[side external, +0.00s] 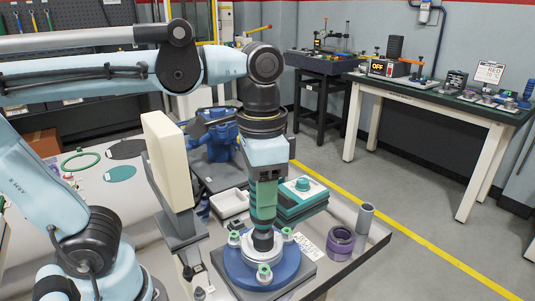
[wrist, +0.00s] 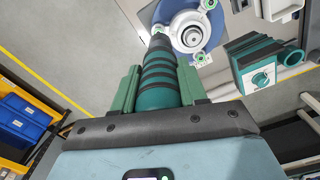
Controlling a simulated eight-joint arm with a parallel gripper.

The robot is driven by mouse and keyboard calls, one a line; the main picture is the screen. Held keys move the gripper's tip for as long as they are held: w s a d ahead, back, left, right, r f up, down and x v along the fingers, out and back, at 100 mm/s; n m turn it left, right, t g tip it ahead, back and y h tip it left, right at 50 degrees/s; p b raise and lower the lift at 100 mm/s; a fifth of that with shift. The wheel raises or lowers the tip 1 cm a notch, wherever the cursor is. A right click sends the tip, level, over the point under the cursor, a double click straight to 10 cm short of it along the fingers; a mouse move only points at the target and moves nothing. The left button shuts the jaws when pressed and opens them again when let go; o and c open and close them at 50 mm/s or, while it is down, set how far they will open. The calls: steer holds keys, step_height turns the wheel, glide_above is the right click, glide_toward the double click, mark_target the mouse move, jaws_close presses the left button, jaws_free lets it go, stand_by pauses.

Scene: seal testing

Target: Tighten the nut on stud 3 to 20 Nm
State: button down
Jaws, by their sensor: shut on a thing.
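My gripper (side external: 266,190) is shut on a teal and black cylindrical tool (side external: 263,215), which stands upright over the blue round flange (side external: 237,271). In the wrist view the tool (wrist: 160,80) lies between the green fingers of my gripper (wrist: 158,84). Studs with pale green-topped nuts show at the flange's left (side external: 234,238), right (side external: 286,234) and front (side external: 264,273). The tool's black lower end is at the flange, in front of its far side. I cannot tell whether it sits on a nut. Stud numbers are not readable.
A teal box with a knob (side external: 302,185) stands behind the flange on the table. A cream upright panel (side external: 167,160) rises to the left.

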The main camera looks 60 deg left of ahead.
mark_target(264, 227)
steer(key=shift+d+f, duration=0.2)
steer(key=shift+f, duration=2.25)
steer(key=shift+f, duration=1.05)
stand_by(0.6)
steer(key=shift+r, duration=2.55)
